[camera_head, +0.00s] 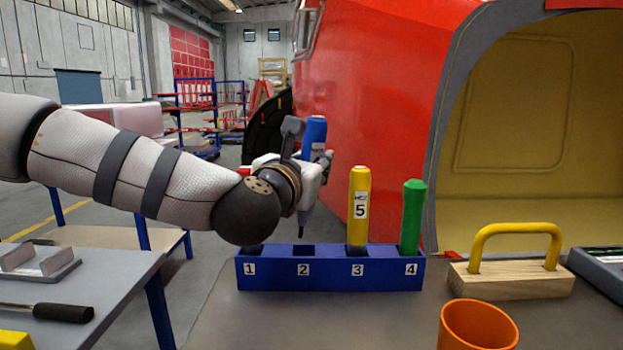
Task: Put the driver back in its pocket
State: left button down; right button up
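A blue rack (330,278) stands on the grey table, with pockets numbered 1 to 4. Pocket 2 shows as a dark, empty opening. Pocket 1 is partly hidden behind my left wrist. A yellow driver (359,185) labelled 5 stands upright in pocket 3. A green driver (412,215) stands upright in pocket 4. My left gripper (318,158) is shut on a blue driver (314,132) and holds it nearly upright above the rack. A dark tip points down over pocket 2, apart from the rack. My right gripper is not in view.
A wooden block with a yellow handle (514,278) and an orange cup (477,326) stand right of the rack. A grey device (602,268) is at the right edge. A side table (110,285) at left holds a black-handled tool (62,312). The red nosecone (385,80) rises behind.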

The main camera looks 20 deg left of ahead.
aim_at(303, 226)
pick_arm(q)
jog(key=shift+n+g, duration=0.6)
jog(key=shift+n, duration=0.3)
jog(key=f, duration=0.2)
jog(key=a+f+b, duration=0.1)
jog(key=f, duration=0.2)
jog(key=w+f+b, duration=0.1)
jog(key=f, duration=0.1)
jog(key=shift+a+f, duration=0.3)
jog(key=shift+a, duration=0.1)
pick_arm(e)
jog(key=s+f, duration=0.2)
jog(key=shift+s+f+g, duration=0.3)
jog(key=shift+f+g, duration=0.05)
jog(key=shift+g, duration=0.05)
pick_arm(q)
jog(key=shift+f, duration=0.65)
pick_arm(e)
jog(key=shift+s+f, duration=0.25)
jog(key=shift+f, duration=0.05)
pick_arm(q)
jog(key=c, duration=1.1)
grip_release()
jog(key=shift+f, duration=0.1)
